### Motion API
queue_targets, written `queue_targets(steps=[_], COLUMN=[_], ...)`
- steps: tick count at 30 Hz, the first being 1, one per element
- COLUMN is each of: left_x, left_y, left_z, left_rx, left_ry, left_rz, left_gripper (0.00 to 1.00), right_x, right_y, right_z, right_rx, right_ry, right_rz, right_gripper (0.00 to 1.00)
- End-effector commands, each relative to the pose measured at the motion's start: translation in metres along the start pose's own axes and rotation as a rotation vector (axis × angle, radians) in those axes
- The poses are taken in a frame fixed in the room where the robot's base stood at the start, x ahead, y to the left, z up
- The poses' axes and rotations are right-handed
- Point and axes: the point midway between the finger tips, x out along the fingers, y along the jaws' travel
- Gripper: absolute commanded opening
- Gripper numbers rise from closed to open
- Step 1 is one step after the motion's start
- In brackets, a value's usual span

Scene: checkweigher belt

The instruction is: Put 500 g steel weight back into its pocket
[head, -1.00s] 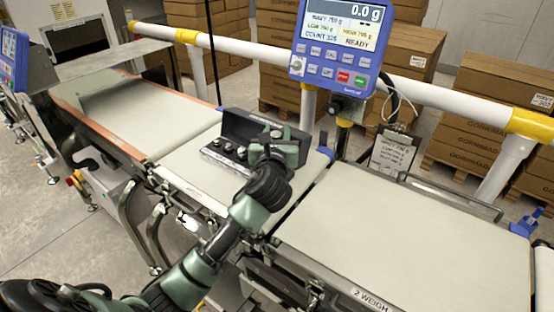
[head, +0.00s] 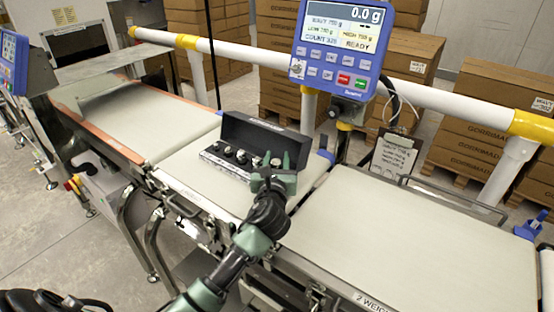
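An open black weight case (head: 262,131) stands on the middle belt with its lid raised at the back. A row of metal weights (head: 241,156) sits along its front part, larger toward the right. My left gripper (head: 276,158) is at the case's right end, fingers pointing away from me. A knobbed metal weight (head: 276,163) shows between its fingers, probably the 500 g steel weight. I cannot tell whether the fingers touch it or whether it sits fully in its pocket. My gripper and wrist hide the case's right front corner. My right gripper is out of view.
The weigh belt (head: 410,245) at right and the infeed belt (head: 140,115) at left are bare. A blue display (head: 342,45) reads 0.0 g behind the case. A white rail (head: 250,55) runs behind, with stacked cartons (head: 470,150) beyond.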

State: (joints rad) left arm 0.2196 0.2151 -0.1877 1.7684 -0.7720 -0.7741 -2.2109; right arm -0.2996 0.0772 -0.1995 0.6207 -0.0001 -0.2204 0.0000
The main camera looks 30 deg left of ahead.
Motion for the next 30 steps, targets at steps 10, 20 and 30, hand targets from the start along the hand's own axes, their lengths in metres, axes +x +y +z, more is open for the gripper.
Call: queue_targets(steps=[10, 20, 30], left_x=[0.0, -0.046, -0.108], left_y=[0.0, 0.0, 0.0], left_z=[0.0, 0.0, 0.001], left_rx=[0.0, 0.001, 0.0], left_ry=[0.001, 0.002, 0.0], left_rz=[0.0, -0.002, -0.001], left_gripper=[0.43, 0.43, 0.43], right_x=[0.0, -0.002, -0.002], right_y=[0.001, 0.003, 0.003], right_z=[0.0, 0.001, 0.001], right_rx=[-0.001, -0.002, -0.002], right_ry=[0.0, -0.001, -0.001], right_rz=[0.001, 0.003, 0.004], right_gripper=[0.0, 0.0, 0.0])
